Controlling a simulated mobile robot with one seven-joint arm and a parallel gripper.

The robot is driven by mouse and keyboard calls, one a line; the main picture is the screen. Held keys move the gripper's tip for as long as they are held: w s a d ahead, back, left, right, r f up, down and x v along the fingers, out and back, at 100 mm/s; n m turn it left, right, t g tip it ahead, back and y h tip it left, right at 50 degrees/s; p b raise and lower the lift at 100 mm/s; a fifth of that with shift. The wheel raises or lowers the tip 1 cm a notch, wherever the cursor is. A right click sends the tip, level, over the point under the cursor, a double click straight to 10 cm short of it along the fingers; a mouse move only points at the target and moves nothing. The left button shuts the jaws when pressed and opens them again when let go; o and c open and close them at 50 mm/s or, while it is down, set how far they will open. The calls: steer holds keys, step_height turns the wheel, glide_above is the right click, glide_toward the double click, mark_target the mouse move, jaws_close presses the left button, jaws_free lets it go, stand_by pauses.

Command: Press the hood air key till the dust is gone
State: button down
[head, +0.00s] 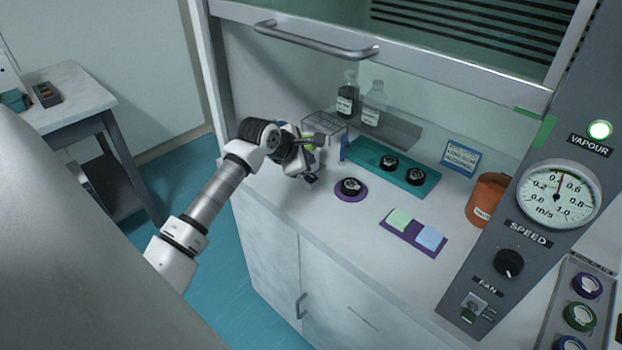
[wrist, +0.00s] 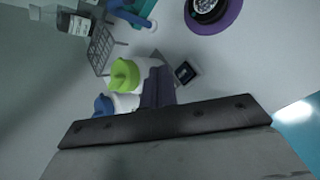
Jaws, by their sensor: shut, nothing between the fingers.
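My gripper (wrist: 158,86) is shut and empty, low over the left end of the hood bench; it also shows in the head view (head: 306,174). A small dark square key-like block (wrist: 186,72) lies on the bench just beyond the fingertips; I cannot tell whether they touch it. A round black-rimmed piece (head: 351,186) with a pale, speckled-looking face sits on a purple disc (head: 363,196) to the right of my gripper. It shows partly at the wrist view's top edge (wrist: 207,7). I cannot make out whether the specks are dust.
Bottles with green (wrist: 125,74) and blue (wrist: 103,106) caps stand close beside the fingers. A wire rack (head: 325,124) and shelf bottles (head: 346,98) are behind. A teal tray (head: 365,157) holds two round pieces. The raised sash handle (head: 315,40) hangs above.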

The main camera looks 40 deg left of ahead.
mark_target(308, 178)
steer(key=shift+f+b, duration=0.95)
steer(key=shift+f, duration=0.35)
steer(key=shift+f+b, duration=0.25)
steer(key=shift+b, duration=0.1)
stand_by(0.8)
steer(key=shift+f+b, duration=0.25)
steer(key=shift+b, duration=0.2)
steer(key=shift+f+b, duration=0.4)
steer(key=shift+b, duration=0.2)
stand_by(0.6)
steer(key=shift+r, duration=0.85)
steer(key=shift+r, duration=0.1)
steer(key=shift+r+p, duration=0.65)
steer(key=shift+r, duration=1.75)
